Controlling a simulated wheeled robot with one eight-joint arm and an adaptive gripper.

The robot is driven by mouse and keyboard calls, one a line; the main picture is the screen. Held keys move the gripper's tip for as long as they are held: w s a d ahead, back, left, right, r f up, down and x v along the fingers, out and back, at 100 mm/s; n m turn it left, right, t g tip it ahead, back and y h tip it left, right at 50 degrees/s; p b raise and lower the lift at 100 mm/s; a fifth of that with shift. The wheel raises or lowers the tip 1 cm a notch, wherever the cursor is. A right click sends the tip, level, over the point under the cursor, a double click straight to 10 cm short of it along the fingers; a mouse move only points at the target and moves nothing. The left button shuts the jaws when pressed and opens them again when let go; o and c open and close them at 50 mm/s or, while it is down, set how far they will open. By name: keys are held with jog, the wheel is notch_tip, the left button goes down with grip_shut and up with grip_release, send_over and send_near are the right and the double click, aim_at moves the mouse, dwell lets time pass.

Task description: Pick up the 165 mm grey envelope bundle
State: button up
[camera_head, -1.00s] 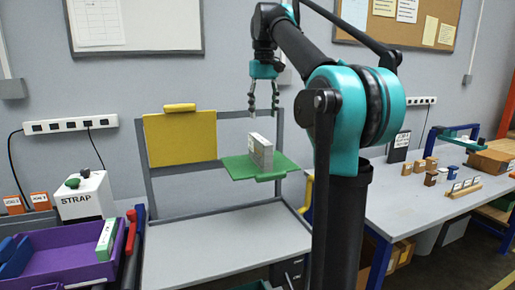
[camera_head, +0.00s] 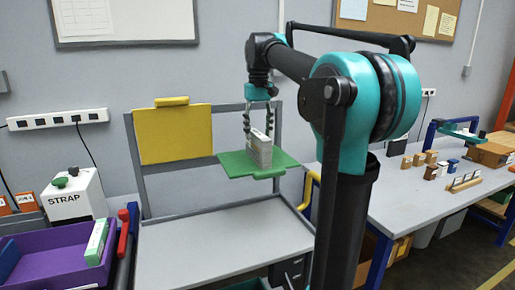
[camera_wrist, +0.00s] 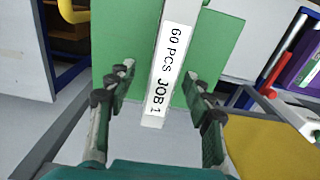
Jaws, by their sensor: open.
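The grey envelope bundle (camera_head: 259,151) stands upright on the green tray (camera_head: 285,160). In the wrist view the bundle (camera_wrist: 157,105) shows a white label reading "60 PCS JOB 1". My gripper (camera_head: 258,137) is above the tray at the bundle's upper part. In the wrist view my gripper (camera_wrist: 158,105) is open, with one finger on each side of the bundle and a gap on both sides. The bundle's lower end lies beyond the wrist view.
A yellow panel (camera_head: 173,134) stands left of the tray on the grey frame. A purple bin (camera_head: 60,262) and the STRAP machine (camera_head: 75,197) are at the left. A table (camera_head: 400,200) with small boxes is at the right.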

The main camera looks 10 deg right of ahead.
aim_at(258, 147)
jog(key=shift+s+a+f, duration=0.1)
jog(key=shift+f, duration=1.5)
jog(key=shift+s+a+f, duration=0.1)
jog(key=shift+f, duration=1.45)
grip_shut()
